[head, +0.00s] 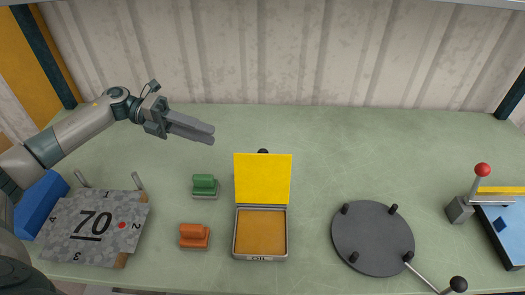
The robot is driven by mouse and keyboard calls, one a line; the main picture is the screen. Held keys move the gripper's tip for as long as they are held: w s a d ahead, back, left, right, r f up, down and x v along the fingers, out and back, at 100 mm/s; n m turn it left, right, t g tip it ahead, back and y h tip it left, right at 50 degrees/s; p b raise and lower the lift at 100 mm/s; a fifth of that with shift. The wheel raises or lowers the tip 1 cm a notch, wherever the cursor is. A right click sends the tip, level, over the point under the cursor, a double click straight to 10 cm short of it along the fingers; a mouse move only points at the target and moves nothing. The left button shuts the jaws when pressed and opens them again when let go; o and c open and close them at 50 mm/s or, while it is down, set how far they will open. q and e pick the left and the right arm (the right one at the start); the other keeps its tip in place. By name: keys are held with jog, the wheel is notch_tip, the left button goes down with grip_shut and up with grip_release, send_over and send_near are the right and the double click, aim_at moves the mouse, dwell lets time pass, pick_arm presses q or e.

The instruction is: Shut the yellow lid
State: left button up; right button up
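The yellow lid (263,179) stands open and upright at the back edge of a small grey box (284,250). The box is marked on its front and has an orange-brown inside. A dark knob (263,151) shows just above the lid's top edge. My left gripper (212,134) is up and left of the lid, apart from it and pointing right. Its two fingers lie close together with nothing seen between them. My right gripper is not in the picture.
A green block (204,184) and an orange block (194,235) stand left of the box. A plate marked 70 (95,240) lies further left. A dark round disc (372,240) with knobs and a red-knobbed lever (480,180) stand right. The table behind the lid is clear.

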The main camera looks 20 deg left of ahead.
aim_at(263, 154)
pick_arm(q)
jog(key=p+x, duration=0.7)
jog(key=x, duration=0.7)
jog(key=shift+d+r, duration=0.1)
jog(key=shift+d, duration=0.35)
jog(key=shift+d+f, duration=0.25)
jog(key=shift+d, duration=0.3)
grip_shut()
